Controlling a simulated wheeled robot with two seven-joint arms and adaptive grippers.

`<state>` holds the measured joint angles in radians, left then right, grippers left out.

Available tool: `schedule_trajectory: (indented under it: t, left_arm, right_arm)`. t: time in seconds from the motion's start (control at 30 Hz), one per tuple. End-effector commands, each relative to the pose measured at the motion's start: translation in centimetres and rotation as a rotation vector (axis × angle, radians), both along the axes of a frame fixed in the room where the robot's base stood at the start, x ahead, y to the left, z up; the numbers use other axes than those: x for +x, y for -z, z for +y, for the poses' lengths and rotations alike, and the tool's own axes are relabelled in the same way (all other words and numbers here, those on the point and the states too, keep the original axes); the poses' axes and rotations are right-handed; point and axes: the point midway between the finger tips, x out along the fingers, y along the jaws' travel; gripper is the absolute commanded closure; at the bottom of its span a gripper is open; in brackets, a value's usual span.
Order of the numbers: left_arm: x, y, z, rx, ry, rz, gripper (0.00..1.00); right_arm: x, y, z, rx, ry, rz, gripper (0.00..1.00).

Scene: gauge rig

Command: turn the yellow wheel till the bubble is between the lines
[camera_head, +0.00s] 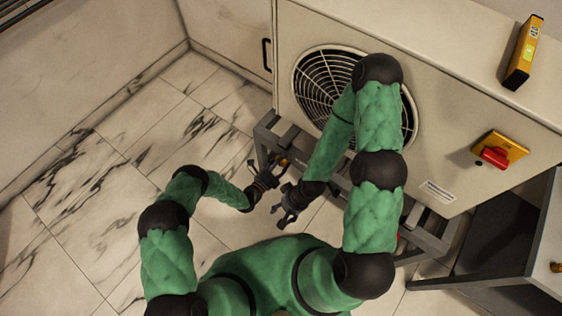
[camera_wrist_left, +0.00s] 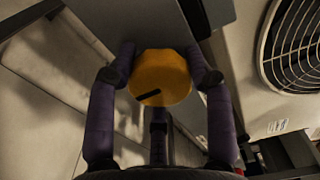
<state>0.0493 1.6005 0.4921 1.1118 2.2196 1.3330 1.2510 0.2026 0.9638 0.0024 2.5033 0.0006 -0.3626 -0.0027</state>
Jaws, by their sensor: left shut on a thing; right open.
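The yellow wheel (camera_wrist_left: 165,72) sits between the fingers of my left gripper (camera_wrist_left: 160,80) in the left wrist view, with a dark mark on its face. In the head view my left gripper (camera_head: 267,170) is at the grey frame below the cabinet, shut on the wheel (camera_head: 284,162), which is mostly hidden. A yellow spirit level (camera_head: 518,68) with a green vial (camera_head: 528,52) lies on the cabinet top at the upper right. The bubble and lines are too small to tell. My right gripper (camera_head: 283,214) is open and empty, just below and right of the left one.
The pale cabinet (camera_head: 440,110) has a round fan grille (camera_head: 318,80), partly behind my right arm, and a red switch (camera_head: 494,156) on a yellow plate. A dark-legged table (camera_head: 535,230) stands at the lower right. Marble floor (camera_head: 90,170) on the left is clear.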

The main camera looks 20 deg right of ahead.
Motion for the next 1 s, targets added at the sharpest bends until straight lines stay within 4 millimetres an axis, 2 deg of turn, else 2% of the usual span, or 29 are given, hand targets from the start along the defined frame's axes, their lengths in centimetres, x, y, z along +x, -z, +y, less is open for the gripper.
schedule_trajectory:
  t: [0.03,1.0]
  left_arm:
    - [1.36,-0.63,0.55,-0.028,-0.019,0.013,0.81]
    - [1.17,0.22,0.65,-0.561,-0.02,0.709,0.78]
  right_arm:
    - [0.0,-0.01,0.0,0.0,0.0,0.0,0.37]
    - [0.0,0.05,0.0,0.0,0.0,0.0,0.37]
